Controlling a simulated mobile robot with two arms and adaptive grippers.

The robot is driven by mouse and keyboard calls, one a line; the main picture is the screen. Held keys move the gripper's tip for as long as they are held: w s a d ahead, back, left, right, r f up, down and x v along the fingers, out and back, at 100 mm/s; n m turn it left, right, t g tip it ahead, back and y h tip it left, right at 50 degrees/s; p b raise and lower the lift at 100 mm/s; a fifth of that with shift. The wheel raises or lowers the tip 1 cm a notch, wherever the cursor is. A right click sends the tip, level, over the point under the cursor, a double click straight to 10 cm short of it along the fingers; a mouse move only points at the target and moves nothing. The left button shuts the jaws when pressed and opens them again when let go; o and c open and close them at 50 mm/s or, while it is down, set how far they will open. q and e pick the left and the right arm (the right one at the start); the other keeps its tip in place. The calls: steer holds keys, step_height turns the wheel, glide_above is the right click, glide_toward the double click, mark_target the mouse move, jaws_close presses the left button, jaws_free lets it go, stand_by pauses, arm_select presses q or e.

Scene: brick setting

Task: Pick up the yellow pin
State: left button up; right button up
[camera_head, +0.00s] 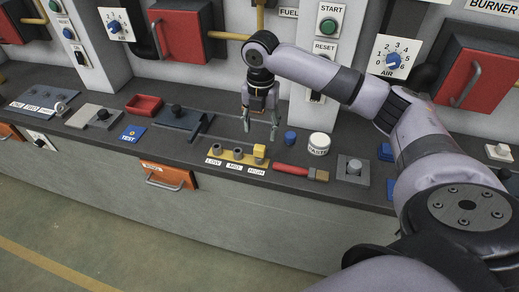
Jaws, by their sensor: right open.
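The yellow pin (260,150) appears as a small upright yellow piece at the right end of a yellow holder (227,154), above the HIGH label. The holder's LOW and MID positions show grey, round fittings. My right gripper (261,129) points down over the counter, just behind and above the yellow pin. Its two fingers are apart with nothing between them, and it does not appear to touch the pin. My left gripper is not in view.
A blue knob (290,138) and a white round jar (319,144) stand right of my gripper. A red-handled brush (300,171) lies in front of them. A dark slide with a black knob (184,122) is on the left, near a red tray (144,105).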

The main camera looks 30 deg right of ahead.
mark_target(260, 147)
step_height(260, 147, down, 4)
steer(key=shift+r, duration=0.25)
steer(key=f+p, duration=0.1)
steer(key=f, duration=0.1)
steer(key=f+p, duration=0.1)
steer(key=f, duration=0.1)
steer(key=shift+s+a+f, duration=0.1)
steer(key=shift+a+f, duration=0.1)
steer(key=shift+f, duration=0.55)
jaws_close()
